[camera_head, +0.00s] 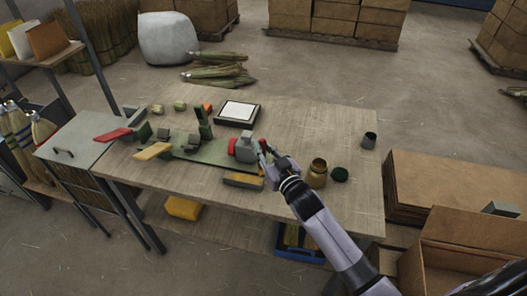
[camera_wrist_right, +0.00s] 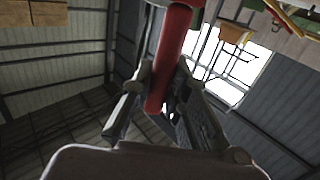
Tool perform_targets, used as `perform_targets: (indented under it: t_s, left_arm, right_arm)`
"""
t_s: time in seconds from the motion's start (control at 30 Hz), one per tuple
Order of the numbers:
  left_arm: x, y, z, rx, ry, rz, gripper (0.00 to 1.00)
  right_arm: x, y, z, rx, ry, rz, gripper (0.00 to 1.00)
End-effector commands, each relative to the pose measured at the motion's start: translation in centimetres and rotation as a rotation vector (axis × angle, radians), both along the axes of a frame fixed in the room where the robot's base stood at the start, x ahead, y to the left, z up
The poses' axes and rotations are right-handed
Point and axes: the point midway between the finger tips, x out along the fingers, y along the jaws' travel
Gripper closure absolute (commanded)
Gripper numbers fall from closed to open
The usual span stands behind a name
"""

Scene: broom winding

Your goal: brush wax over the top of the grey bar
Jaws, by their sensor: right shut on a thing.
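My right gripper (camera_head: 265,155) reaches in from the lower right to the middle of the bench, beside a grey block with red ends (camera_head: 244,147) on a green base. In the right wrist view its fingers (camera_wrist_right: 170,100) are shut on a red rod-like handle (camera_wrist_right: 174,55). The far end of the handle is out of that view, so I cannot see any bristles. Which part is the grey bar is hard to tell; the grey block is the nearest grey piece. A brass-coloured jar (camera_head: 317,172) stands right of the gripper, with a dark green round piece (camera_head: 340,174) beside it. My left gripper is not in view.
Cardboard boxes (camera_head: 441,183) stand at right.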

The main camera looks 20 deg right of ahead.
Motion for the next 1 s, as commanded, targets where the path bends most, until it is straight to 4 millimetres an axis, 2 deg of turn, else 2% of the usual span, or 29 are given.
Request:
perform_targets:
  t_s: [0.03,0.37,1.0]
  left_arm:
    - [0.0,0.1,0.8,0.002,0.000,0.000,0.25]
    - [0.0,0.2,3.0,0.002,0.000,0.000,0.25]
    - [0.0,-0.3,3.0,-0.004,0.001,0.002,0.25]
  right_arm:
    - [0.2,-0.1,0.9,-0.001,0.000,0.000,1.00]
    - [1.0,-0.3,3.5,-0.001,0.000,-0.002,1.00]
    - [1.1,-0.3,3.6,0.000,0.000,-0.003,1.00]
